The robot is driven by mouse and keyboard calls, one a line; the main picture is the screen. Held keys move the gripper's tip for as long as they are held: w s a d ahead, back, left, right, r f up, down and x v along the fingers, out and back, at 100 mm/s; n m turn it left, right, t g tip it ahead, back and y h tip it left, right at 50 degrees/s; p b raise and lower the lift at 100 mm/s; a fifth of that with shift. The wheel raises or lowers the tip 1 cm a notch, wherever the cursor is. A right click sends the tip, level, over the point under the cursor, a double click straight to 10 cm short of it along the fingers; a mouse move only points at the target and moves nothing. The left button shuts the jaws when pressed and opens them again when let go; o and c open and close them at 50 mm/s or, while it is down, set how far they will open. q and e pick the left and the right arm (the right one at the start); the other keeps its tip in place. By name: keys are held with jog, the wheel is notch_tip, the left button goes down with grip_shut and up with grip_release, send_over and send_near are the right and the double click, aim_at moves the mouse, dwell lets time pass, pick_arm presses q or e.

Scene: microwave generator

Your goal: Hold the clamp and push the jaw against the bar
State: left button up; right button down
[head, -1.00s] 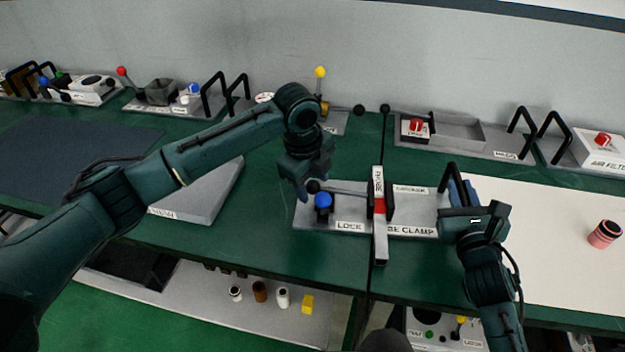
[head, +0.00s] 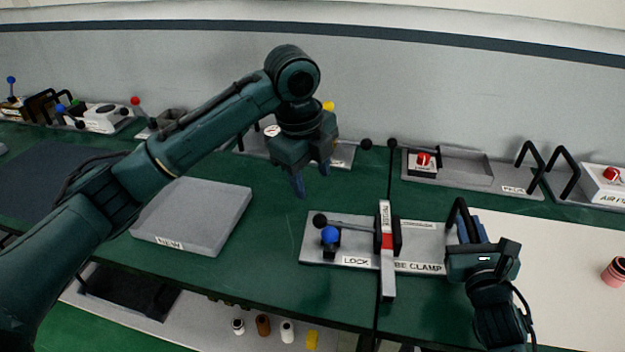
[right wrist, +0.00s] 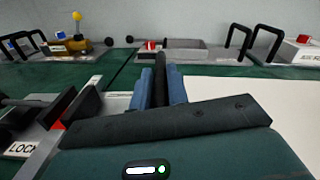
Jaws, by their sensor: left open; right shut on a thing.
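The clamp (head: 418,233) is a grey base plate on the green bench, labelled LOCK and a partly hidden word ending in CLAMP. A white bar (head: 387,277) with a red band lies across it beside a black jaw (head: 397,236). A black-knobbed rod (head: 350,221) reaches the jaw from the left, near a blue-knobbed lock lever (head: 330,236). My right gripper (head: 468,230) is shut on the clamp's black handle (head: 457,212) at its right end; the handle also stands between the fingers in the right wrist view (right wrist: 159,88). My left gripper (head: 312,180) is open and empty, above and behind the rod knob.
A grey slab (head: 195,215) labelled NEW lies to the left. A white mat (head: 545,275) lies to the right, with a pink-red cylinder (head: 614,271) on it. Several handled fixtures line the bench's back. Green bench between slab and clamp is clear.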

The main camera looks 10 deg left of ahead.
jog(key=shift+f, duration=0.45)
jog(key=c, duration=1.6)
grip_release()
jog(key=o, duration=0.3)
jog(key=shift+r, duration=0.25)
